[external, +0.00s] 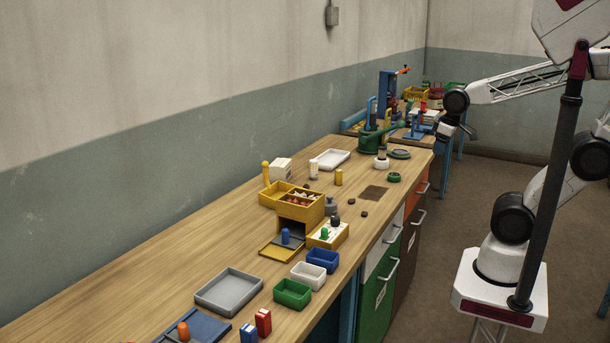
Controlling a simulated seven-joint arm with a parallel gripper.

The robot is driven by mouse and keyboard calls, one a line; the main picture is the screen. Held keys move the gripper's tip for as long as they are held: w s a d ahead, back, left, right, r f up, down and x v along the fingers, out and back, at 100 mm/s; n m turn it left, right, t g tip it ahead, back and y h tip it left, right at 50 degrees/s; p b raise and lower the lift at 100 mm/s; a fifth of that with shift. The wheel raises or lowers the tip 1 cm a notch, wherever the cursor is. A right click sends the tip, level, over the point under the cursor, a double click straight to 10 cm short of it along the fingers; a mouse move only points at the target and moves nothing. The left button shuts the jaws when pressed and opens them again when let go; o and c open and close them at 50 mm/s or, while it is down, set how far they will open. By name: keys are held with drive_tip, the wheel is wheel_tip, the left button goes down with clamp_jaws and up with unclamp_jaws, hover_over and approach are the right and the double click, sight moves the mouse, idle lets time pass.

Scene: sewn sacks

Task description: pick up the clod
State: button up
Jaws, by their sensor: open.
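A brown square mat (374,192) lies near the lumps. A yellow compartment box (297,207) and a switch box (328,235) stand to their left. A green press (372,140) stands at the bench's far end. White (309,275), blue and green bins are nearer the camera.

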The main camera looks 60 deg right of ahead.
drive_tip(key=shift+w, duration=0.1)
drive_tip(key=m+g, duration=0.2)
drive_tip(key=g, duration=0.1)
approach(363, 212)
drive_tip(key=shift+s+d+f, duration=0.25)
drive_tip(key=shift+s+d, duration=0.1)
drive_tip(key=shift+d, duration=0.1)
drive_tip(key=shift+w+a+f, duration=0.25)
drive_tip(key=shift+a+f, duration=0.1)
drive_tip(key=shift+f, duration=0.05)
drive_tip(key=shift+f, duration=1.25)
drive_tip(key=shift+s+f, duration=0.1)
drive_tip(key=shift+f, duration=2.5)
